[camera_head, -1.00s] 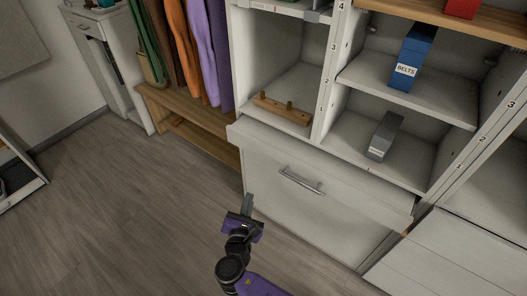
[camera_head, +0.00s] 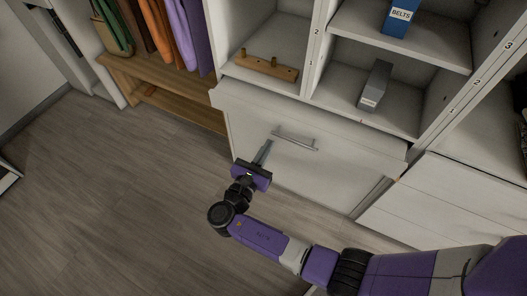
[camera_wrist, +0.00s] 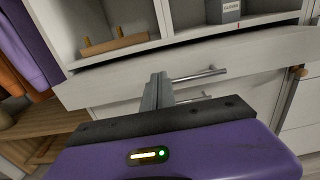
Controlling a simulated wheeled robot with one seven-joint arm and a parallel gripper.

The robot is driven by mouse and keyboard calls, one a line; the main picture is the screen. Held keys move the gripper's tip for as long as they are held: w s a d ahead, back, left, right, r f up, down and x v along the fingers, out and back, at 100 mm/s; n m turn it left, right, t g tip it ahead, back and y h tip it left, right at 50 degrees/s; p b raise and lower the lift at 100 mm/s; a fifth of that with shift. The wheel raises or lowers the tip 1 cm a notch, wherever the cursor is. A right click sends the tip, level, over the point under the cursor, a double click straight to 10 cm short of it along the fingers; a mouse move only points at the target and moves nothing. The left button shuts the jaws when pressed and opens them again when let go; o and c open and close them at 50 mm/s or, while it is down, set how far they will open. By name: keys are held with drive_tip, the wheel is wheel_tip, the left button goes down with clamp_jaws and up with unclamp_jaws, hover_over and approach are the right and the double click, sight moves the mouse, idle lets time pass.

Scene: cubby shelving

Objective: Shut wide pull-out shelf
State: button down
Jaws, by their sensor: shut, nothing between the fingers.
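The wide pull-out shelf (camera_head: 325,122) is a white slab that juts out from under the lower cubbies, above a white panel (camera_head: 315,178) with a silver bar handle (camera_head: 296,141). My gripper (camera_head: 265,147) is shut and empty, low in front of the panel, left of the handle. In the wrist view my fingertips (camera_wrist: 157,82) overlap the shelf's front edge. I cannot tell whether they touch it.
A wooden peg block (camera_head: 266,67) and a grey box (camera_head: 375,88) sit in the cubbies above. A wooden bench (camera_head: 165,85) with hanging clothes stands left. White drawers (camera_head: 420,215) stand right. The floor (camera_head: 110,190) at left is clear.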

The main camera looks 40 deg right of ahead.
approach(292, 107)
drive_tip(key=shift+d, duration=0.2)
idle(0.4)
drive_tip(key=b+x, duration=0.1)
drive_tip(key=x, duration=0.8)
drive_tip(key=shift+f, duration=0.1)
drive_tip(key=shift+w+d, duration=0.1)
drive_tip(key=shift+d, duration=0.1)
drive_tip(key=shift+d+r, duration=0.1)
drive_tip(key=shift+r, duration=0.1)
